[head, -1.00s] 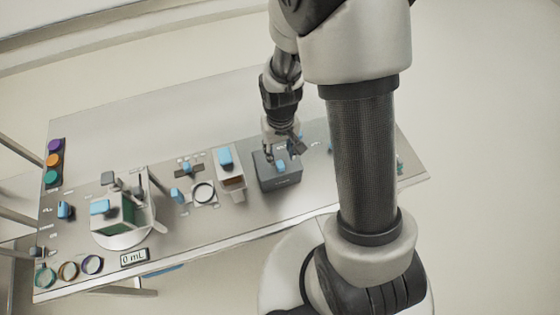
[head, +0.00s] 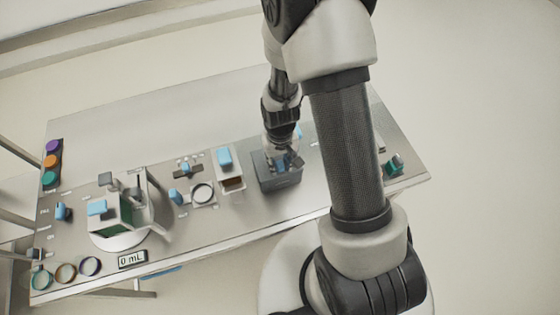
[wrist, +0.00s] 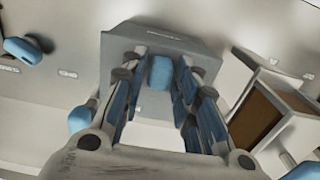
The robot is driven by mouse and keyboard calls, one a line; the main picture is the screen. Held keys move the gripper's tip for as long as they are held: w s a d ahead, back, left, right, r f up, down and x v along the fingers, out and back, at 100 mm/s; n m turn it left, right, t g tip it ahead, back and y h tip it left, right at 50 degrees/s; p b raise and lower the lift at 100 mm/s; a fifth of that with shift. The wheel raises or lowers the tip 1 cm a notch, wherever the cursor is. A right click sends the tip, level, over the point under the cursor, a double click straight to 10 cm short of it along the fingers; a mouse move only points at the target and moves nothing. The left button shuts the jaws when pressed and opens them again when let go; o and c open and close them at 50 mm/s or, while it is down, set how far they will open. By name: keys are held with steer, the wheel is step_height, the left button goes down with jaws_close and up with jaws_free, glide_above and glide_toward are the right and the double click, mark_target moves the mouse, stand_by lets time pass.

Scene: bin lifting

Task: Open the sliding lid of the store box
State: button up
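A dark grey box (head: 280,183) with a lid stands at the right of the bench, probably the store box; its label is too small to read. It also shows in the wrist view (wrist: 165,42), below my gripper. A blue handle (wrist: 160,72) on its lid lies between my gripper's fingers (wrist: 159,84). The fingers are apart, one set on each side of the handle, with visible gaps. In the head view my gripper (head: 284,160) is right over the box and partly hides the lid and handle.
A white box (head: 231,167) with a blue handle and brown inside stands close to the left of the grey box. Further left are a dial (head: 202,195) and a balance-like device (head: 118,215). My arm hides part of the bench's right side. The back strip is clear.

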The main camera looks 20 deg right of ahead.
jaws_close()
stand_by(0.3)
